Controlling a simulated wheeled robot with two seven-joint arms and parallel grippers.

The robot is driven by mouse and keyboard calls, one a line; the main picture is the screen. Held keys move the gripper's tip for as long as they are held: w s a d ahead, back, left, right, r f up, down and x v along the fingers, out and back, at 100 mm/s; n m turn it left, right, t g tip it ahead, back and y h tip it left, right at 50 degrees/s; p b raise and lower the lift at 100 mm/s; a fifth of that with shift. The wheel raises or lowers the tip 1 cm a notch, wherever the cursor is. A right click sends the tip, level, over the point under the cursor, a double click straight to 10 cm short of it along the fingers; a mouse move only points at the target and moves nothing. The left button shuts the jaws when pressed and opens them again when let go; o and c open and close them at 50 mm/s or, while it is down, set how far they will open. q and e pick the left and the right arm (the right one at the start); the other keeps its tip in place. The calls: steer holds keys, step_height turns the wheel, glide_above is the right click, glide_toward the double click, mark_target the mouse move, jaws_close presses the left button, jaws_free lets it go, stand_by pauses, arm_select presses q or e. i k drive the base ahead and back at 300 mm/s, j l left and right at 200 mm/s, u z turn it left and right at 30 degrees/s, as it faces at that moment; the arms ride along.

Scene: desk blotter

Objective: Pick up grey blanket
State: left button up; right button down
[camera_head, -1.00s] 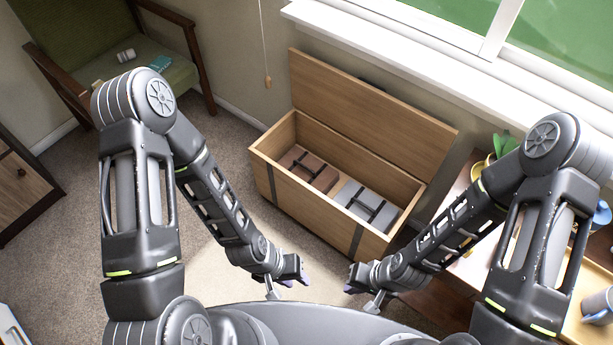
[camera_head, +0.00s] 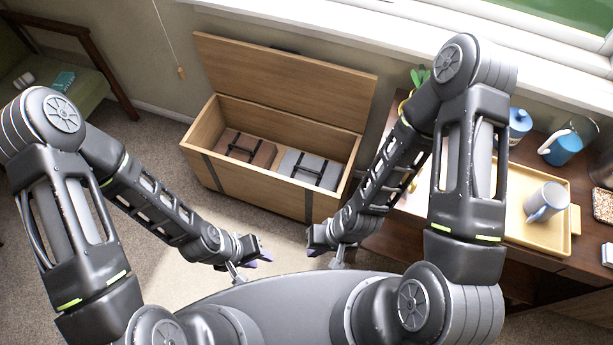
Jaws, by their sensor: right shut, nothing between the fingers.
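The grey blanket (camera_head: 302,173) lies folded with dark straps around it in the right part of an open wooden chest (camera_head: 262,196). A brown folded blanket (camera_head: 262,153), also strapped, lies to its left in the same chest. My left gripper (camera_head: 262,258) is in front of the chest, apart from both blankets; its fingers are too small and turned to tell if they are open. My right gripper (camera_head: 314,249) is close to the left one, in front of the chest's right part, shut and empty.
The chest's lid (camera_head: 285,80) stands raised at the back. A green armchair (camera_head: 60,75) stands at left. Carpet is clear before the chest.

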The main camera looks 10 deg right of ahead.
mark_target(326, 174)
steer(key=i+j, duration=0.8)
steer(key=i, duration=0.2)
steer(key=z, duration=1.95)
steer(key=i+l, duration=0.1)
steer(key=l, duration=0.2)
steer(key=i+l, duration=0.15)
steer(key=l, duration=0.15)
